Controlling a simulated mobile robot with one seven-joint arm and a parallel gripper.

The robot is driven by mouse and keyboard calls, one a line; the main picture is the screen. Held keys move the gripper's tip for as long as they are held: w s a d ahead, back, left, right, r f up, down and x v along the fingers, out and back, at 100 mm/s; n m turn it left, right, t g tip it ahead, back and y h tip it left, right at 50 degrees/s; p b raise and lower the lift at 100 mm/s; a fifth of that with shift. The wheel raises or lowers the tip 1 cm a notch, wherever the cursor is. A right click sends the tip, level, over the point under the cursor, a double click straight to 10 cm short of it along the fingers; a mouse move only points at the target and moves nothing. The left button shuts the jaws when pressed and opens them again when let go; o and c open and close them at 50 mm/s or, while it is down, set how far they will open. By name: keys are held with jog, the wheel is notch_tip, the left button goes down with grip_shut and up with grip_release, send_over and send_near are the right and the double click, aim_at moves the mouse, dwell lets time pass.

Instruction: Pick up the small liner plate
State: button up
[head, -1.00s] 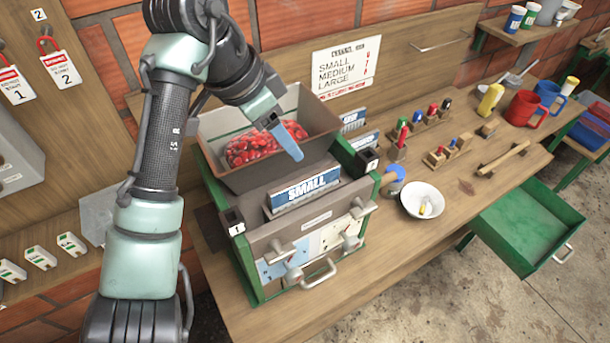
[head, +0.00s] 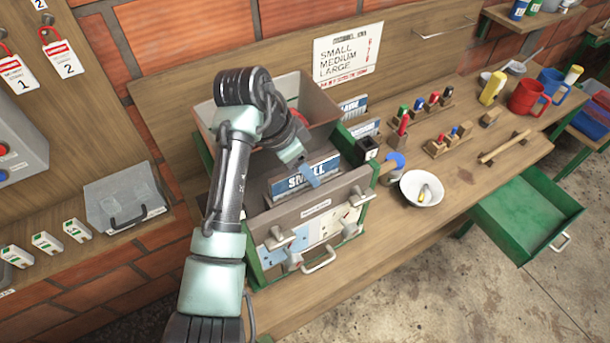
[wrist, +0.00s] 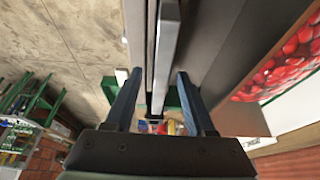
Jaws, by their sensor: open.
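The small liner plate (head: 290,184), blue and white and marked SMALL, stands upright on the green-framed pulper (head: 362,205), in front of the hopper. My gripper (head: 311,177) is at the plate's upper edge, right of its middle, and covers part of the label. In the wrist view my gripper (wrist: 160,78) is open. The plate's thin pale edge (wrist: 166,50) runs between the two blue fingers, with gaps visible on both sides. Whether either finger touches the plate lower down cannot be told.
The hopper (head: 325,100) with red cherries (wrist: 295,58) rises close behind the plate. Two other liner plates (head: 362,129) stand beyond it. A white bowl (head: 421,188) lies to the right on the bench. An open green drawer (head: 530,213) juts out at the right.

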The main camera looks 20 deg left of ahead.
jog(key=shift+f, duration=0.25)
jog(key=shift+f, duration=0.25)
dwell(0.4)
jog(key=shift+c, duration=0.3)
grip_shut()
jog(key=shift+w, duration=0.1)
dwell(1.0)
